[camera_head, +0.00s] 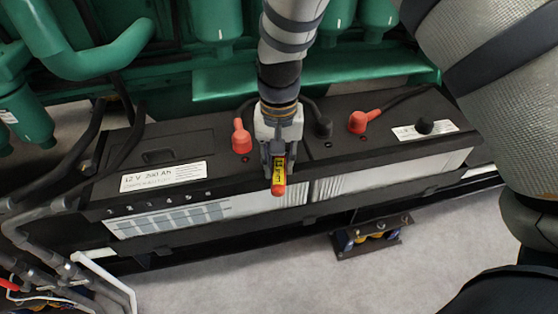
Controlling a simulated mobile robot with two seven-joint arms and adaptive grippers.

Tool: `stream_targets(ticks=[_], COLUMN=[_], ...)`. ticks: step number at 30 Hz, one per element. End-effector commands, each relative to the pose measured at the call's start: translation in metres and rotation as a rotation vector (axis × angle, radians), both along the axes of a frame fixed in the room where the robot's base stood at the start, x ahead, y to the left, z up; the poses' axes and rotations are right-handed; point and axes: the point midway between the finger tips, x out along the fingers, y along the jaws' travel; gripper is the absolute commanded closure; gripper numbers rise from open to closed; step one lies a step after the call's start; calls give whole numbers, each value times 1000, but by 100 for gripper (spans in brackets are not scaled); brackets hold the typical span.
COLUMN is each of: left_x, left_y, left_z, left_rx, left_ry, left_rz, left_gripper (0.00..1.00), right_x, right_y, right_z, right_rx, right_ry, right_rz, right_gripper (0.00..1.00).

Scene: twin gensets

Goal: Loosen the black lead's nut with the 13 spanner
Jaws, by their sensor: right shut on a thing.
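My right gripper (280,148) hangs over the front of the batteries, pointing down. It is shut on a slim yellow tool with a red end (279,177); I cannot tell from this view that it is the 13 spanner. A black terminal cap (323,128) stands just right of the gripper, apart from it, with a black lead behind. No nut can be made out. My left gripper is not in view.
The left battery (160,152) and right battery (392,150) lie side by side. Red terminal caps (241,138) and (360,122) stand on top. Green engine parts (310,80) rise behind. A small dark tray (370,240) lies in front on clear grey floor. Pipes crowd the lower left.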

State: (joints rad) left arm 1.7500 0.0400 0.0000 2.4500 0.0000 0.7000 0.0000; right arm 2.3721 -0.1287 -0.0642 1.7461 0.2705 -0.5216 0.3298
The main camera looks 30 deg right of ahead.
Motion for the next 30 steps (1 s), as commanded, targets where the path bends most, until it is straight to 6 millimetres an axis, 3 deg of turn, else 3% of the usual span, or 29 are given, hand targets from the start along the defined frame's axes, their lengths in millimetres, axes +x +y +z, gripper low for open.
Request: stream_targets(ticks=[26, 27, 29, 30], left_x=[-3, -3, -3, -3], left_y=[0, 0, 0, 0], left_z=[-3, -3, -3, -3], left_rx=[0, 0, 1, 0], left_ry=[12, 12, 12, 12], left_rz=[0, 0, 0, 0], left_gripper=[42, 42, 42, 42], right_x=[0, 0, 0, 0], right_y=[0, 0, 0, 0], right_z=[-15, -15, -15, -15], right_rx=[0, 0, 0, 0], right_ry=[1, 1, 1, 1], right_rz=[-1, 0, -1, -1], right_gripper=[100, 85, 98, 100])
